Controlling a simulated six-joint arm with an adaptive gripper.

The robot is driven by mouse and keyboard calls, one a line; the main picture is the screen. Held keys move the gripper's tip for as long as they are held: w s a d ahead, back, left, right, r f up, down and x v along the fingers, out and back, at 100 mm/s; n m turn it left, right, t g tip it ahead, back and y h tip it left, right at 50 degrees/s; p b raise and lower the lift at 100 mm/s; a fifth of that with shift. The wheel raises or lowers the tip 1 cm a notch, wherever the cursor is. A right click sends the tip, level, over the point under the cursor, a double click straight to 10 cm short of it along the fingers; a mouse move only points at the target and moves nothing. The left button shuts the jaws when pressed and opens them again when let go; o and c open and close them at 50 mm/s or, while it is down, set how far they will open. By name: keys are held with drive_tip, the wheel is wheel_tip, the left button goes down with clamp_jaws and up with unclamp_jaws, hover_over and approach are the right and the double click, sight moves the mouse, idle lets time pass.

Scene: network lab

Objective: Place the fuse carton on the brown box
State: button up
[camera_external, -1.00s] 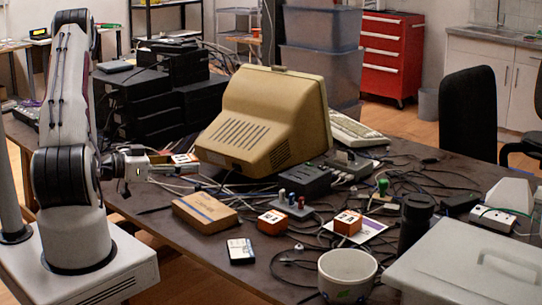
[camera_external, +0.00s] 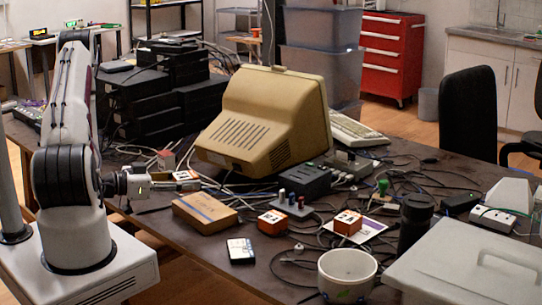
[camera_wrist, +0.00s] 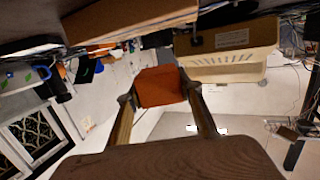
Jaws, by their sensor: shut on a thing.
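My gripper (camera_external: 190,178) reaches in from the left, low above the table, just behind and left of the brown box (camera_external: 206,213). In the wrist view my gripper (camera_wrist: 163,95) is shut on an orange carton (camera_wrist: 160,86), which I take to be the fuse carton. It sits between the two fingertips. In the external view the fingers mostly hide it. The brown box lies flat on the table with its top bare. A long brown box side (camera_wrist: 130,20) also shows at the top of the wrist view.
Two orange cartons (camera_external: 272,222) (camera_external: 348,222) stand right of the brown box. A small pale box (camera_external: 166,160) stands behind my gripper. A beige monitor (camera_external: 265,120) is behind, with cables around it. A dark-faced pack (camera_external: 241,250) and a white mug (camera_external: 347,274) are in front.

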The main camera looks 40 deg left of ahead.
sight(188, 207)
drive_tip(key=shift+f, duration=0.45)
drive_tip(key=shift+f, duration=0.15)
drive_tip(key=shift+f, duration=1.95)
drive_tip(key=shift+f, duration=0.1)
drive_tip(key=o, duration=1.2)
drive_tip(key=shift+c, duration=0.2)
drive_tip(key=shift+v, duration=3.75)
